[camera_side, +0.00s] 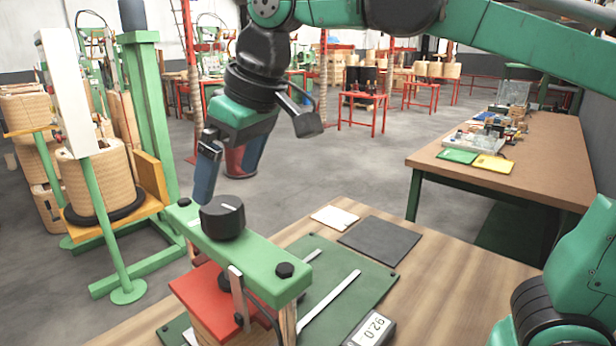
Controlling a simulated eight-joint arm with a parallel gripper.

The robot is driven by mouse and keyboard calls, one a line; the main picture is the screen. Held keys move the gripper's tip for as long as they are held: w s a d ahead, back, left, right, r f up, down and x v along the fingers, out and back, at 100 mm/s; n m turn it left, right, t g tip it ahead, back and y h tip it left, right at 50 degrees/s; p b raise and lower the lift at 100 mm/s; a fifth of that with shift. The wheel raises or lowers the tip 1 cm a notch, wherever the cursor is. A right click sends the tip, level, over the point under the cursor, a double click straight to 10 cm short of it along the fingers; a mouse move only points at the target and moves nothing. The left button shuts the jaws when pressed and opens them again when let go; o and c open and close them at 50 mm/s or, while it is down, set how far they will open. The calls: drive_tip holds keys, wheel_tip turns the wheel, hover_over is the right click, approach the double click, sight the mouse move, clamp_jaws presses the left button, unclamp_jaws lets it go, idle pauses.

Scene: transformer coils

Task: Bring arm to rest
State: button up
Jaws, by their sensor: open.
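My gripper (226,178) hangs from the teal and black arm at the upper middle of the side view, pointing down. Its jaws are open, and nothing shows between them. Its near finger comes down just behind and left of the black knob (222,217) in the picture; I cannot tell how far apart they are in depth. The clamp's far end is partly hidden.
The fixture stands on a green mat (368,284) on a wooden table (455,287). A meter (371,330) reading 92.0, a dark pad (379,241) and white paper (334,218) lie nearby. A green coil stand (151,110) is at left. A workbench (548,150) stands at right.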

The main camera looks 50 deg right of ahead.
sight(221, 204)
idle(0.3)
drive_tip(key=x, duration=0.5)
drive_tip(key=shift+w+f+n, duration=0.15)
drive_tip(key=shift+f+n, duration=0.15)
drive_tip(key=shift+n+y, duration=0.4)
drive_tip(key=shift+n, duration=0.5)
drive_tip(key=shift+v, duration=1.45)
